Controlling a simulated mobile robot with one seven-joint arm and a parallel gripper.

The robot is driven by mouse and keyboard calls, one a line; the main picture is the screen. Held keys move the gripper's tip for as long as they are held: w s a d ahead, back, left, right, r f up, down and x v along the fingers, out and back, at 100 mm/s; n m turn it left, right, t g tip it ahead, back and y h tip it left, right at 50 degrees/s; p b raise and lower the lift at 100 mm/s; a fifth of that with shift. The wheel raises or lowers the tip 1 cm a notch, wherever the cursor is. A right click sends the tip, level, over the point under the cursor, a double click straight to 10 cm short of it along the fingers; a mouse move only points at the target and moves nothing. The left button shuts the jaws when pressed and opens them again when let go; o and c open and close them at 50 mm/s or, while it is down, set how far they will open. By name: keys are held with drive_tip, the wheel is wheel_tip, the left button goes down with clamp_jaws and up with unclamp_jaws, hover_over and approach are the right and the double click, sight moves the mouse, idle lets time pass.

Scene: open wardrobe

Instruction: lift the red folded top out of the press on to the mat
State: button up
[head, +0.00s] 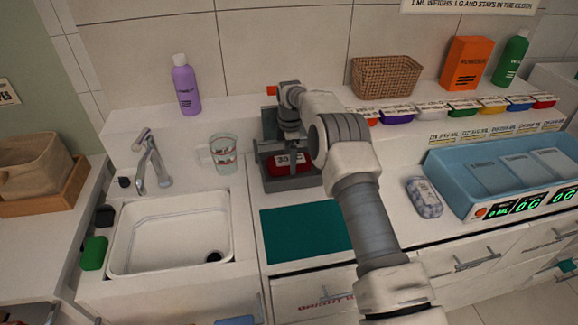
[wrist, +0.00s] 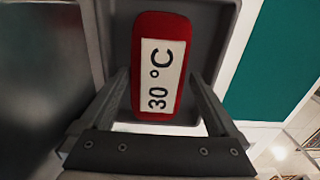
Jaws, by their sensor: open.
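The red folded top (head: 290,168) lies in the dark grey press (head: 265,150), partly hidden by my arm in the head view. In the wrist view the red top (wrist: 181,60) carries a white label reading 30 °C and lies in the grey tray of the press (wrist: 212,30). My gripper (wrist: 162,85) is open, with its fingers either side of the near end of the top. I cannot tell whether they touch it. The teal mat (head: 305,235) lies flat and bare on the counter in front of the press; it also shows in the wrist view (wrist: 275,60).
A glass (head: 223,155) stands left of the press, beside the sink (head: 170,235) and tap (head: 150,165). A purple bottle (head: 186,85) and a wicker basket (head: 385,77) stand on the ledge behind. A patterned bar (head: 424,198) and a blue tray (head: 450,165) are to the right.

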drive_tip(key=c, duration=0.9)
drive_tip(key=shift+o, duration=0.2)
drive_tip(key=shift+s+d+r+p, duration=0.15)
drive_tip(key=shift+r+p, duration=0.45)
drive_tip(key=shift+r, duration=0.6)
drive_tip(key=shift+s+a+r+p, duration=0.15)
drive_tip(key=shift+r+p, duration=0.4)
drive_tip(key=shift+r, duration=0.6)
drive_tip(key=shift+s+d+r+p, duration=0.15)
drive_tip(key=shift+r+p, duration=0.45)
drive_tip(key=shift+r, duration=0.6)
drive_tip(key=shift+s, duration=0.1)
drive_tip(key=s+d+r+b, duration=0.1)
drive_tip(key=s+r+b, duration=0.2)
drive_tip(key=s, duration=0.4)
drive_tip(key=shift+s+d, duration=0.25)
drive_tip(key=shift+s, duration=0.1)
